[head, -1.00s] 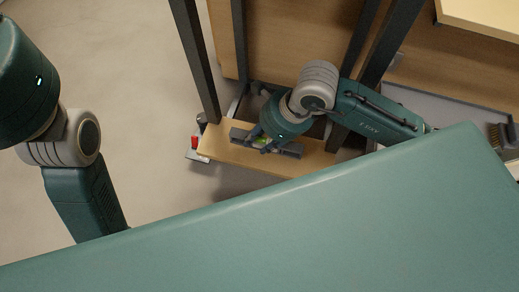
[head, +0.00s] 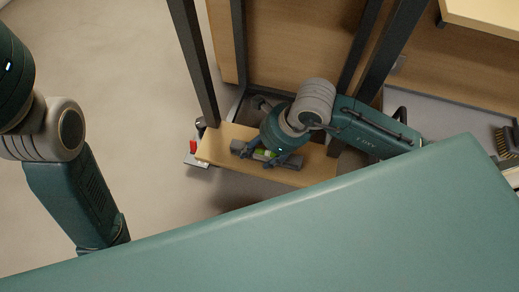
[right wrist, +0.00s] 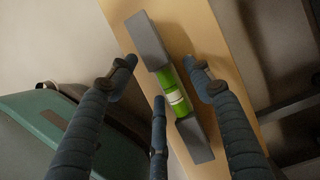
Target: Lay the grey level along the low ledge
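The grey level (head: 241,149), with a green middle (right wrist: 174,92), lies on the pale wooden low ledge (head: 215,147). In the right wrist view the level (right wrist: 148,40) runs roughly parallel to the ledge's long edges (right wrist: 205,30). My right gripper (head: 270,160) is just above the level's middle and hides part of it in the head view. In the right wrist view its fingers (right wrist: 163,80) are spread, with gaps between the fingertips and the green part. My left arm shows at the left of the head view, but its gripper is out of sight.
Dark upright posts (head: 195,65) rise behind the ledge. A small red item (head: 193,147) is by its left end. A brush (head: 507,140) is at the far right on a grey surface. Open floor (head: 110,60) lies to the left.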

